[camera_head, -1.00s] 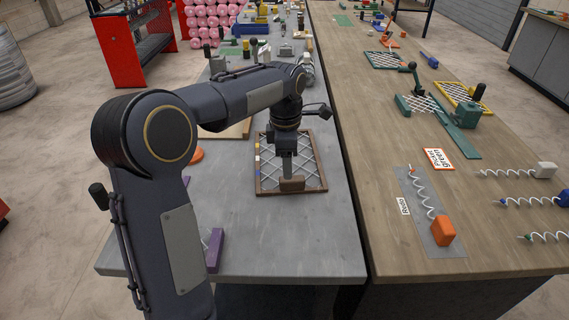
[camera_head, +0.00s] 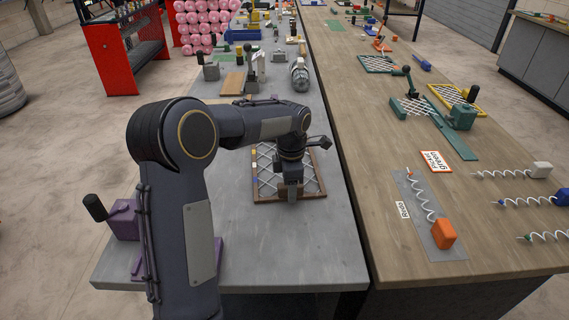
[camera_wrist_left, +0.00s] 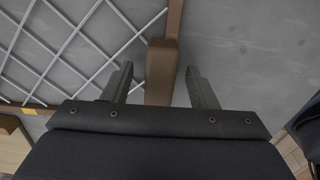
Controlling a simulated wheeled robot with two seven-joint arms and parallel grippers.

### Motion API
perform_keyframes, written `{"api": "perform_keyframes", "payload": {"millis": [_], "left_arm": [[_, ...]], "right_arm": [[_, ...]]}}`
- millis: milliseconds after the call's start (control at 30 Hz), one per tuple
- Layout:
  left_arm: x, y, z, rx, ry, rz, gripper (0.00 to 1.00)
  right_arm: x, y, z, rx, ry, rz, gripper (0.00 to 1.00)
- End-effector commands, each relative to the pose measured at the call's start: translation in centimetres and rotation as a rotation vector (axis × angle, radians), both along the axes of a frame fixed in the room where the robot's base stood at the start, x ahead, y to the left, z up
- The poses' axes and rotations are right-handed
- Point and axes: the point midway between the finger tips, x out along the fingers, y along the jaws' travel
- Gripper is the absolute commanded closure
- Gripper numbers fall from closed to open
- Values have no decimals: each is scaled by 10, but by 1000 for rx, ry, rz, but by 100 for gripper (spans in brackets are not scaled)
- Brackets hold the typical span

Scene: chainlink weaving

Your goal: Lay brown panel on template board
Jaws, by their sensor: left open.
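The brown panel (camera_head: 317,195) is a brown frame with a pale wire lattice, lying flat on the grey bench. Its frame and lattice also show at the upper left of the left wrist view (camera_wrist_left: 173,22). A brown block (camera_wrist_left: 160,72) stands at its edge. My left gripper (camera_head: 289,194) is at the panel's near edge; in the left wrist view its fingers (camera_wrist_left: 158,82) are open on both sides of the block, with gaps showing. I cannot pick out the template board for certain. My right gripper is not in view.
A purple fixture (camera_head: 123,219) with a black handle stands at the bench's left edge. A grey cylindrical machine (camera_head: 300,75) and a light wooden board (camera_head: 232,83) lie farther back. The wooden table to the right holds a spiral-wire mat (camera_head: 430,215).

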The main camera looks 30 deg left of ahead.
Motion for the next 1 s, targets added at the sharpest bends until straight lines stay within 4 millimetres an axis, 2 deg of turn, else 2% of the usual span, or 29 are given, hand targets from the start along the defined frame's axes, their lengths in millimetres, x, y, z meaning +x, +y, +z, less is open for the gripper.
{"api": "perform_keyframes", "payload": {"millis": [67,433,767,867,1000], "left_arm": [[0,0,0,0,0,0,52],[0,0,1,-1,-1,-1,100],[1,0,5,1,-6,-1,100],[2,0,18,0,-9,-2,100],[2,0,45,2,-9,-1,100]], "right_arm": [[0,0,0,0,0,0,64],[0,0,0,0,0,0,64],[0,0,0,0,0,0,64],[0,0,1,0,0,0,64],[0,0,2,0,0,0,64]]}}
